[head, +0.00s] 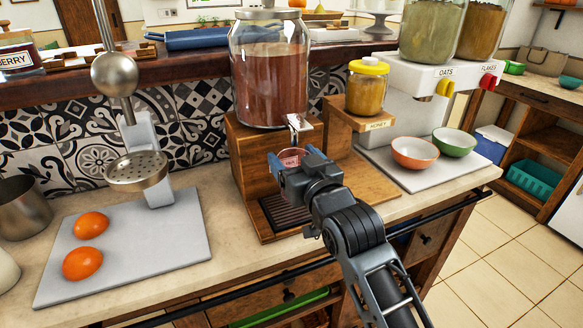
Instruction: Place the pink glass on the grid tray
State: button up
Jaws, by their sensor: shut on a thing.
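My gripper (278,167) is shut on the pink glass (291,157) in the head view. The glass is small, and my gripper and wrist hide much of it. It is below the metal spout of a large jar of brown liquid and above the grid tray. The dark slatted grid tray (284,214) is set in the wooden base of the dispenser stand. My gripper and arm cover the tray's right part. A gap shows between the glass and the visible part of the tray.
The large jar (270,75) stands on a wooden block (247,168) behind my gripper. A honey jar (367,88) stands on a wooden ledge to the right. Two bowls (415,152) rest on a board farther right. A juicer (140,170) and two oranges (91,225) are at left.

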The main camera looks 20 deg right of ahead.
jog(key=shift+w, duration=0.7)
jog(key=shift+f, duration=1.75)
jog(key=shift+f, duration=0.15)
jog(key=o, duration=1.3)
jog(key=shift+c, duration=0.2)
jog(key=s+b, duration=0.1)
jog(key=s, duration=1.1)
